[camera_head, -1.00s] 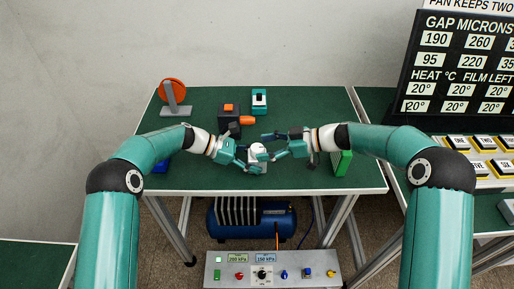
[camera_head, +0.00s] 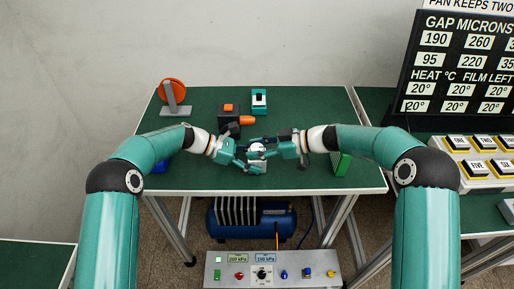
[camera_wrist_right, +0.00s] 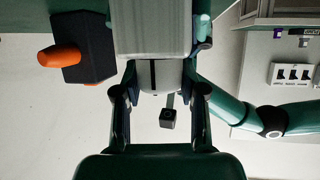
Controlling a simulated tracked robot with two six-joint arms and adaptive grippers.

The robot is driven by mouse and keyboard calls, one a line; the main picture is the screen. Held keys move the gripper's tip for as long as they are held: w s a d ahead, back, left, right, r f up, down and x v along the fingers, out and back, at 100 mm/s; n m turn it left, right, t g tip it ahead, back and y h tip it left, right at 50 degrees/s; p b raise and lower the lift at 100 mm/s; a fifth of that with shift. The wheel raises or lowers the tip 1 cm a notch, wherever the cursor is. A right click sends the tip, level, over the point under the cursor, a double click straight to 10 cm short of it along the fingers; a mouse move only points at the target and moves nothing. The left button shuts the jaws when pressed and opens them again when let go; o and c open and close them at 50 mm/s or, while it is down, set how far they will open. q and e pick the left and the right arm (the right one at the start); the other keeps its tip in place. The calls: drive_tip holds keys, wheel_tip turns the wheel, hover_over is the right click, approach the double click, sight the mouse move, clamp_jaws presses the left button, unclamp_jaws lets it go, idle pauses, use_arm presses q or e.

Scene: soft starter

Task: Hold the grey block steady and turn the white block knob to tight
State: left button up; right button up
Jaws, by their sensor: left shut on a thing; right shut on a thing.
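The grey block (camera_wrist_right: 152,25) sits near the table's front edge, mostly hidden by my grippers in the head view. The white block knob (camera_wrist_right: 158,76), with a dark line across it, is on the block and shows as a small white patch in the head view (camera_head: 256,147). My left gripper (camera_head: 254,163) is shut on the grey block from the left. My right gripper (camera_head: 264,148) is shut on the white knob; in the right wrist view its fingers stand on both sides of the knob.
A green block (camera_head: 342,164) stands right, beside my right arm. The back right of the table is clear.

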drive_tip(key=shift+r+m+t, duration=0.1)
drive_tip(key=shift+m+t, duration=0.2)
drive_tip(key=shift+t, duration=0.1)
drive_tip(key=shift+a+r+m+t+h, duration=0.1)
drive_tip(key=shift+m+t+h, duration=1.2)
drive_tip(key=shift+m+t, duration=1.1)
drive_tip(key=shift+t, duration=0.4)
drive_tip(key=shift+w+m+h, duration=0.1)
drive_tip(key=shift+m+h, duration=0.2)
drive_tip(key=shift+m, duration=0.1)
drive_tip(key=o, duration=1.2)
drive_tip(key=shift+d, duration=0.2)
drive_tip(key=v, duration=1.2)
drive_tip(key=shift+a, duration=0.1)
